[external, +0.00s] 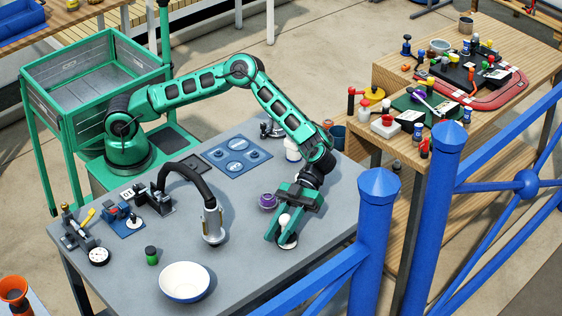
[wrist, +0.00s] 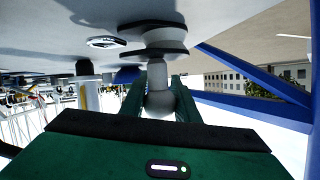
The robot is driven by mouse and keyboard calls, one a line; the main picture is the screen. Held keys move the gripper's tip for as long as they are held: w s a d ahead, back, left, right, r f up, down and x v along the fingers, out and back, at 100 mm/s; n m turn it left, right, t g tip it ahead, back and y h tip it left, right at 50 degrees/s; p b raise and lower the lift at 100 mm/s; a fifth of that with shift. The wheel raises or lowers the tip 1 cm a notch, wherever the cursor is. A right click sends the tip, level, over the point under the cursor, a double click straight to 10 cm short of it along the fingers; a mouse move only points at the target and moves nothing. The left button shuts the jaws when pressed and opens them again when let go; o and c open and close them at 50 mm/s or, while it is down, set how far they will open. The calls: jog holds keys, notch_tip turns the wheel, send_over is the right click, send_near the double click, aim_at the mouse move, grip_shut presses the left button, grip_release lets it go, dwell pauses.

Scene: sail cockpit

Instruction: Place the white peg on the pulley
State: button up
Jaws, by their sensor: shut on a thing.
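The white peg (external: 284,219) is between the fingers of my gripper (external: 285,226) in the external view. The wrist view shows its round head (wrist: 158,102) gripped between the two green fingers, with a pale stem running away from them. The pulley (external: 287,243) is under the gripper, near the right part of the grey table. In the wrist view, the pulley (wrist: 165,38) shows as a pale hub between two dark flanges. The stem reaches the nearer flange; I cannot tell whether the peg rests there or hovers just off it.
A purple cup (external: 267,202) stands just left of my gripper. A gooseneck fixture (external: 213,224) and a white bowl (external: 184,280) are further left. A blue railing post (external: 378,215) rises close to the table's right edge.

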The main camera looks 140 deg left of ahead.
aim_at(288, 216)
jog(key=o, duration=1)
jog(key=v, duration=0.5)
jog(key=shift+a+r, duration=0.2)
jog(key=shift+r, duration=0.05)
notch_tip(288, 216, up, 7)
jog(key=shift+d+f, duration=0.15)
jog(key=shift+f, duration=0.05)
